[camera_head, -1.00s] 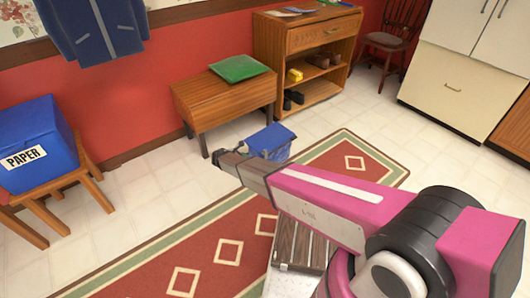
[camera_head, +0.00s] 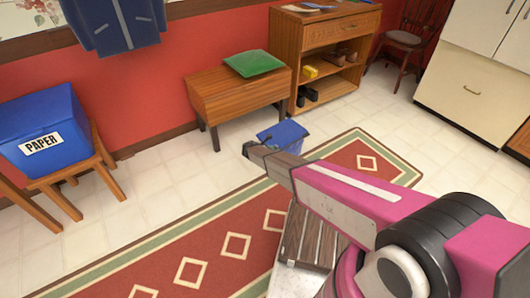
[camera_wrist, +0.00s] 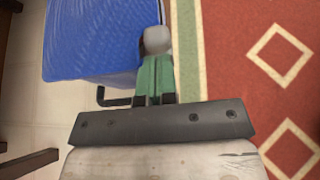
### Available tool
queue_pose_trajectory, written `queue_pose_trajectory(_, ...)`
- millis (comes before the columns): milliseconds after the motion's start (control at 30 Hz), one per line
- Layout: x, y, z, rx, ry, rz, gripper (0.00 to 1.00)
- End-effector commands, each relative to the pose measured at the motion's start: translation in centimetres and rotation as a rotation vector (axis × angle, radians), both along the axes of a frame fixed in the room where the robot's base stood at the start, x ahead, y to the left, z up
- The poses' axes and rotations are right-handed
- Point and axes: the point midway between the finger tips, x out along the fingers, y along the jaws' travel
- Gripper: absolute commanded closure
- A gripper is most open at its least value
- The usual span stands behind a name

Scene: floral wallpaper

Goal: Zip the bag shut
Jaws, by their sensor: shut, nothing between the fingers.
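The blue bag (camera_head: 285,135) sits on the pale tiled floor, between the low wooden bench and the rug. Part of it is behind my arm. It fills the upper left of the wrist view (camera_wrist: 95,40) with a ribbed blue surface. My gripper (camera_head: 247,147) is in front of the bag in the head view. In the wrist view its green fingers (camera_wrist: 157,75) are together and empty, at the bag's right edge. A grey rounded piece (camera_wrist: 157,40) shows at their tips; I cannot tell what it is. I see no zip or slider clearly.
The red patterned rug (camera_head: 235,215) lies along the front. A wooden bench (camera_head: 240,95) with a green item (camera_head: 254,63) stands behind the bag, beside a shoe shelf (camera_head: 322,50). A blue paper bin (camera_head: 45,130) rests on a wooden stand at left. Tiles right of the rug are clear.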

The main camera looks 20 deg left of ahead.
Motion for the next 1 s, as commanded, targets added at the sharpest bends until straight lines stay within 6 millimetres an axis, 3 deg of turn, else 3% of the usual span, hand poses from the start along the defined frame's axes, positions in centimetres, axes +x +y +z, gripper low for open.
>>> queue_pose_trajectory(667,1.5,-1.1,0.0,0.0,-0.001,-0.001,1.0)
queue_pose_trajectory(867,4.6,-3.2,0.0,-0.001,-0.001,-0.002,1.0)
queue_pose_trajectory(1000,7.8,-5.6,-0.1,0.001,-0.001,-0.004,1.0)
